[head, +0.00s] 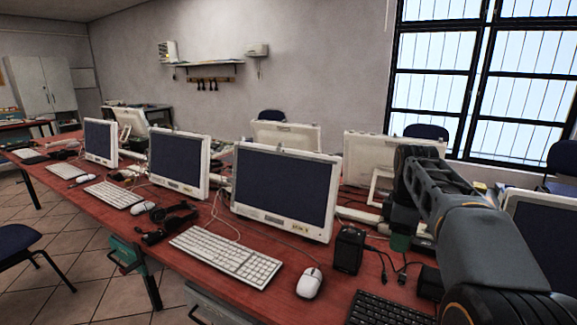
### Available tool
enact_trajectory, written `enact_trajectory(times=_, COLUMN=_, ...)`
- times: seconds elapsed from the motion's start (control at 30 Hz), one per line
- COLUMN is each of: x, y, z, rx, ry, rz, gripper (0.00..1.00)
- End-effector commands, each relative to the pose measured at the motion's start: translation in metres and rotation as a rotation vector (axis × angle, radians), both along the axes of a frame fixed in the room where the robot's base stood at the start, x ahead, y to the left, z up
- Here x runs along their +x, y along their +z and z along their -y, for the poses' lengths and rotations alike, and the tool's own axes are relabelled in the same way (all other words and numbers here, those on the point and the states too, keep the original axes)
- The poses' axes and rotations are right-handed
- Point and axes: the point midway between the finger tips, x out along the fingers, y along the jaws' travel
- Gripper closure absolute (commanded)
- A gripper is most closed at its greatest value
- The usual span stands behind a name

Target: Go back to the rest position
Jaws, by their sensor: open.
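My arm reaches in from the lower right over the red table (120,215). My gripper (401,222) is at its far end, dark, over the table behind the black speaker box (348,250). It is open. Its fingertips are hard to make out against the dark clutter, and I see nothing held in it. A small green item (400,242) shows just below it; whether they touch I cannot tell. Black cables (385,262) lie on the table in front of it.
White monitors (285,190) stand in rows along the table, one close left of my arm and another (540,222) on its right. A white keyboard (226,255), a mouse (310,283) and a black keyboard (385,310) lie in front. A barred window (490,80) is behind.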

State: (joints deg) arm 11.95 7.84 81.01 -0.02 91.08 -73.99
Motion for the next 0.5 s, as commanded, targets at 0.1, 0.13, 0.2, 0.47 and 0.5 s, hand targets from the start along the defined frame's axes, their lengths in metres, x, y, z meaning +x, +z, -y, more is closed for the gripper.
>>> enact_trajectory(times=0.1, x=0.0, y=0.0, z=0.002, rx=0.0, ry=-0.039, rz=0.003, gripper=0.55)
enact_trajectory(times=0.13, x=0.001, y=0.0, z=0.003, rx=-0.001, ry=-0.061, rz=0.009, gripper=0.55)
enact_trajectory(times=0.2, x=0.004, y=0.0, z=0.007, rx=-0.004, ry=-0.114, rz=0.025, gripper=0.55)
enact_trajectory(times=0.47, x=0.009, y=-0.023, z=0.012, rx=-0.002, ry=-0.348, rz=0.056, gripper=0.55)
enact_trajectory(times=0.5, x=0.008, y=-0.03, z=0.012, rx=0.0, ry=-0.395, rz=0.058, gripper=0.55)
